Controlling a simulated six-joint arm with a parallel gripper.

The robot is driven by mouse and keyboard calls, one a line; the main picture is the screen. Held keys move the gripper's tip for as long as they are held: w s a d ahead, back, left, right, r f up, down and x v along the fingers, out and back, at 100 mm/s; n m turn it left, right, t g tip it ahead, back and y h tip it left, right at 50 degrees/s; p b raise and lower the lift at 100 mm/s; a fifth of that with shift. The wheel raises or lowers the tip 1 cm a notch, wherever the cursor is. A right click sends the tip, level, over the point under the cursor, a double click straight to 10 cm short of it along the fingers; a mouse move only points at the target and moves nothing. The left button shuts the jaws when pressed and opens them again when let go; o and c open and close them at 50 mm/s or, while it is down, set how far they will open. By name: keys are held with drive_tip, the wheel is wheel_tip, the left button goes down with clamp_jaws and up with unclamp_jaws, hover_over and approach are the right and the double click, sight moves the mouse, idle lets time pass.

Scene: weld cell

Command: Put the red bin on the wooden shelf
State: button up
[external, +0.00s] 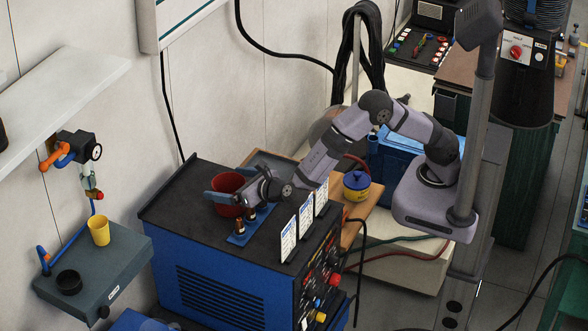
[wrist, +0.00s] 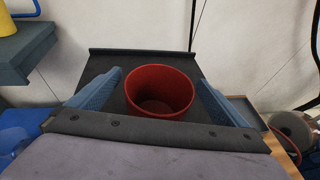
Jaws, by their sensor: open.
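The red bin (external: 227,187) stands upright on the dark top of the blue welding machine. In the wrist view the bin (wrist: 160,92) sits between the two blue fingers, with a gap on each side. My gripper (external: 234,183) is open around the bin and reaches it from the right; part of the bin is hidden behind it. The wrist view also shows my gripper (wrist: 158,92) with its fingers spread. The wooden shelf (external: 362,209) is a tan board beside the machine, partly hidden by my arm. A yellow and blue tin (external: 356,185) stands on it.
A blue holder with small brass parts (external: 240,232) and several upright white cards (external: 305,218) stand on the machine near my gripper.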

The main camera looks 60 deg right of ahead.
drive_tip(key=shift+r, duration=0.1)
drive_tip(key=c, duration=2)
drive_tip(key=shift+r, duration=0.1)
wheel_tip(320, 180, up, 10)
drive_tip(key=shift+f+b, duration=0.1)
drive_tip(key=shift+b, duration=0.95)
